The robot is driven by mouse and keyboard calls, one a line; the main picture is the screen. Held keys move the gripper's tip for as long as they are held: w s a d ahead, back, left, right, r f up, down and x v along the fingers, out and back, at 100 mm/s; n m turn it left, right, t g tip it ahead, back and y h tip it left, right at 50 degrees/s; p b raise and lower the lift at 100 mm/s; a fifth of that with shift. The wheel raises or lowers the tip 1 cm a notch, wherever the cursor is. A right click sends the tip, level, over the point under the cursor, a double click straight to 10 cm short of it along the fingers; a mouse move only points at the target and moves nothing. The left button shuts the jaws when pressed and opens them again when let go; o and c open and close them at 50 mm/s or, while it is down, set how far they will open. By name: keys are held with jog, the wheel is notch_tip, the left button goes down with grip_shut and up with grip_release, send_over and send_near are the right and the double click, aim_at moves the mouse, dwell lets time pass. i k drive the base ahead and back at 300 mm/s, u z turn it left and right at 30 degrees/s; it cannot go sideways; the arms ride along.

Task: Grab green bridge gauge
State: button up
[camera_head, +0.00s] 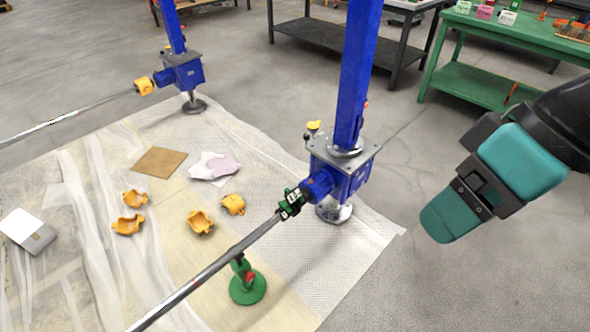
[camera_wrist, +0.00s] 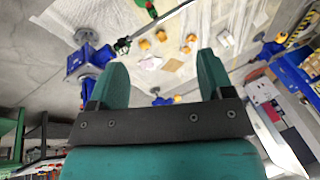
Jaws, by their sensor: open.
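A small green and black piece (camera_head: 290,204), which looks like the green bridge gauge, sits on the shaft coupling beside the nearer blue screw jack (camera_head: 345,176). It also shows in the wrist view (camera_wrist: 122,46), at the upper left beyond my fingers. My gripper (camera_head: 450,215) is in the air at the right of the head view, well apart from the gauge. In the wrist view its two teal fingers (camera_wrist: 162,65) are spread with nothing between them. The exact seat of the gauge on the coupling is too small to tell.
A long shaft (camera_head: 215,268) runs from the coupling to the lower left, above a green stand (camera_head: 248,288) with a red knob. Several orange coupling parts (camera_head: 200,222) lie on the sheeting. A second blue jack (camera_head: 182,72) stands behind. A green table (camera_head: 470,85) is at the back right.

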aim_at(290, 197)
jog(key=z, duration=1)
jog(key=i, duration=1.85)
jog(key=u, duration=3.2)
